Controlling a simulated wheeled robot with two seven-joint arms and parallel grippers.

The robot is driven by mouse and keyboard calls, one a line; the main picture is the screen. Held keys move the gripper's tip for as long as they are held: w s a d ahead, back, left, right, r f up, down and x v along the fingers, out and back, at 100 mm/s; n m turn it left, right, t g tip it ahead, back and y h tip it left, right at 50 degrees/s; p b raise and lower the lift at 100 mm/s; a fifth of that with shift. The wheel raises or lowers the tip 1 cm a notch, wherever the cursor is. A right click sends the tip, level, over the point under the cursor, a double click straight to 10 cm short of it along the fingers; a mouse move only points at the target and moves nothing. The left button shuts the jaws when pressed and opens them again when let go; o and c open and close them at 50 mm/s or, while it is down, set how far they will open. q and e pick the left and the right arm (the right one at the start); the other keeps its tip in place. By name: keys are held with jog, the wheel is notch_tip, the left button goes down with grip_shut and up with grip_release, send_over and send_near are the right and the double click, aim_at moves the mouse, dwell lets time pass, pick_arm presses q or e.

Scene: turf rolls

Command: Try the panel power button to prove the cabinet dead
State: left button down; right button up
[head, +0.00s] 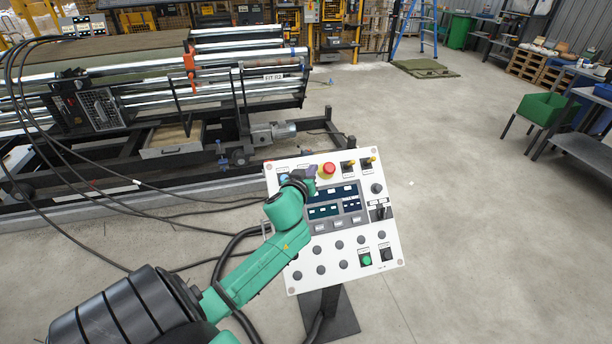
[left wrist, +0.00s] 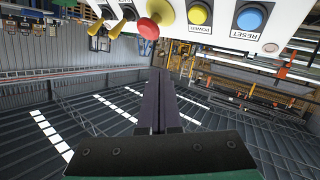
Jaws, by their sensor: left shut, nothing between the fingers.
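The white control panel (head: 350,240) stands tilted on a post in the head view. My left gripper (head: 311,172) is shut and empty at the panel's top left, just left of the red mushroom button (head: 327,170). It hides the yellow power button in the head view. In the left wrist view the panel appears upside down at the top. The yellow button labelled POWER (left wrist: 199,13) is between the red mushroom button (left wrist: 154,16) and the blue RESET button (left wrist: 251,18). The shut fingertips (left wrist: 160,72) show below the panel edge, apart from the yellow button in that picture. My right gripper is out of view.
Yellow-handled switches (head: 358,166) sit right of the red button. Dark displays (head: 325,210) and a green button (head: 367,260) are lower on the panel. Black cables (head: 130,215) lie to the left. A roller machine (head: 200,90) stands behind.

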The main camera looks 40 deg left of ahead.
pick_arm(q)
jog(key=w+a+f+b, duration=0.1)
jog(key=f+b, duration=0.1)
jog(key=w+a+f+b, duration=0.1)
jog(key=f+b, duration=0.1)
jog(key=a+f+b, duration=0.2)
jog(key=shift+w+f, duration=0.2)
jog(key=shift+w, duration=0.2)
jog(key=shift+w+a+f+b, duration=0.15)
jog(key=shift+w+a+b, duration=0.05)
jog(key=shift+a+b, duration=0.15)
jog(key=shift+f, duration=0.1)
dwell(1.3)
jog(key=shift+w+a+f, duration=0.15)
jog(key=shift+f, duration=0.1)
jog(key=shift+w+a+f+b, duration=0.15)
jog(key=shift+a+f+b, duration=0.2)
jog(key=shift+b, duration=0.3)
dwell(0.4)
jog(key=shift+d, duration=0.15)
jog(key=shift+s+d+r+p, duration=0.35)
jog(key=shift+r+p, duration=0.25)
jog(key=shift+p, duration=0.2)
